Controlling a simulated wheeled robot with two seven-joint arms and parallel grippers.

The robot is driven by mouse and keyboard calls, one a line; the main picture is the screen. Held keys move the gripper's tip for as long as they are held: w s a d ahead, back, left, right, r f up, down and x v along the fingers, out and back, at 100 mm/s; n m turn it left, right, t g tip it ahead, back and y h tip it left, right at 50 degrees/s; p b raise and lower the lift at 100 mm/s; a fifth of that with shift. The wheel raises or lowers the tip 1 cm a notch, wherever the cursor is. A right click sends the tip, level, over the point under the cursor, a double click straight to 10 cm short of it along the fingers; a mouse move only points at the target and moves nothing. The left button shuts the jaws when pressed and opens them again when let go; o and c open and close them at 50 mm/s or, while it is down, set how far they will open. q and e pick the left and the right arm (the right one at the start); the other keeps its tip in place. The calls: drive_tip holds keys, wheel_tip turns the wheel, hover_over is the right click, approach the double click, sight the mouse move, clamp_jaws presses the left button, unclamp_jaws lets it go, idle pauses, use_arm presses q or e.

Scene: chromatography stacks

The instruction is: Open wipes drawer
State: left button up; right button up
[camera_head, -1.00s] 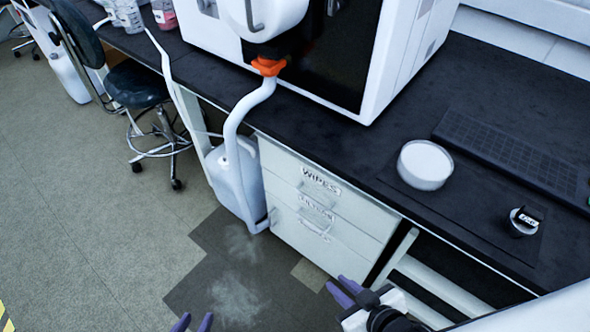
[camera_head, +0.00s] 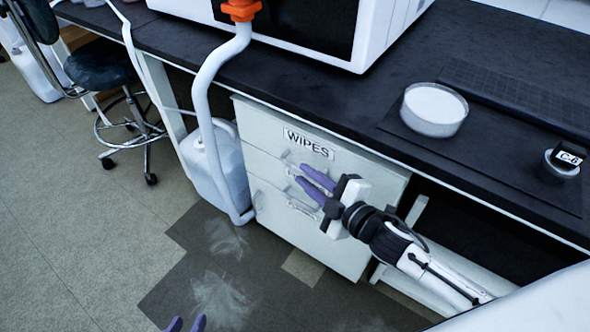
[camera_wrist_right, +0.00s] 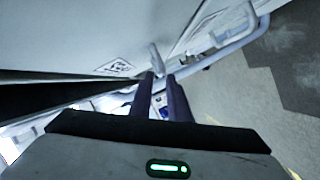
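The wipes drawer (camera_head: 262,135) is the top drawer of the white cabinet under the bench, marked by a WIPES label (camera_head: 308,144). It looks shut, flush with the cabinet front. Its bar handle is partly hidden behind my right gripper (camera_head: 301,174), whose purple fingers are apart in front of the drawer. In the right wrist view, the right gripper (camera_wrist_right: 160,80) shows a gap between its fingers, with a pale handle (camera_wrist_right: 155,58) just beyond the tips. Whether they touch it I cannot tell. My left gripper (camera_head: 187,322) shows only its separated fingertips at the bottom edge, over the floor.
A lower drawer with its own handle (camera_head: 257,200) sits beneath. A white jug (camera_head: 217,170) and a hose (camera_head: 203,90) stand left of the cabinet. A stool (camera_head: 102,65) stands at left.

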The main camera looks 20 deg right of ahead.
sight(299, 170)
drive_tip(key=b+x, duration=0.1)
drive_tip(key=x, duration=0.4)
drive_tip(key=shift+w+f, duration=0.1)
drive_tip(key=shift+w, duration=0.05)
clamp_jaws()
idle(1.3)
